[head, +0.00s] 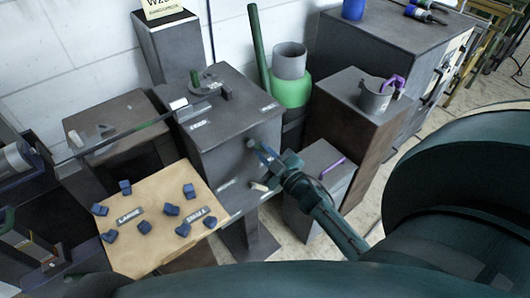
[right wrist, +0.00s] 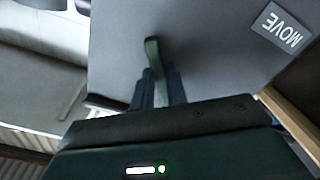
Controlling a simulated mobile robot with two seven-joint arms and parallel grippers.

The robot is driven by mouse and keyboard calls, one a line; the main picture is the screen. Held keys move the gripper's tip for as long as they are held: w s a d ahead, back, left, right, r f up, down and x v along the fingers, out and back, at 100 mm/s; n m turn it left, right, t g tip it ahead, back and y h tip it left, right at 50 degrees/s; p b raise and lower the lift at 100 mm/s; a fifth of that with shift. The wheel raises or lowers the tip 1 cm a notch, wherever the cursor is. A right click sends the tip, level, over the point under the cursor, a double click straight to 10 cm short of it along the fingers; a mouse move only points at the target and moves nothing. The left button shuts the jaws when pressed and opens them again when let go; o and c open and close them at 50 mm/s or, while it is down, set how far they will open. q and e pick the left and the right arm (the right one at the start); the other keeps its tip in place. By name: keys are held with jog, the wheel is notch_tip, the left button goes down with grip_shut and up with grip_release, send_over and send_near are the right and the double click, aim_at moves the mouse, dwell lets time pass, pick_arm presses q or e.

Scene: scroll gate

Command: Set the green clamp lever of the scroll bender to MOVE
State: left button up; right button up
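The scroll bender stands on the grey block (head: 225,135) in the middle of the head view. The green clamp lever (right wrist: 152,48) shows in the right wrist view, its free end reaching past my fingertips over a grey face. The MOVE label (right wrist: 279,27) is on that face to the right of the lever, apart from it. My right gripper (head: 264,153) is at the front face of the block, and in the right wrist view (right wrist: 161,80) its two fingers are close on both sides of the lever. My left gripper is out of view.
A tan board (head: 160,235) with several blue blocks lies at front left. A low grey box (head: 320,175) with a purple-handled thing stands just right of my right gripper. A green container (head: 291,90) and a brown cabinet (head: 345,125) stand behind it.

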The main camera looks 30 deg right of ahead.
grip_shut()
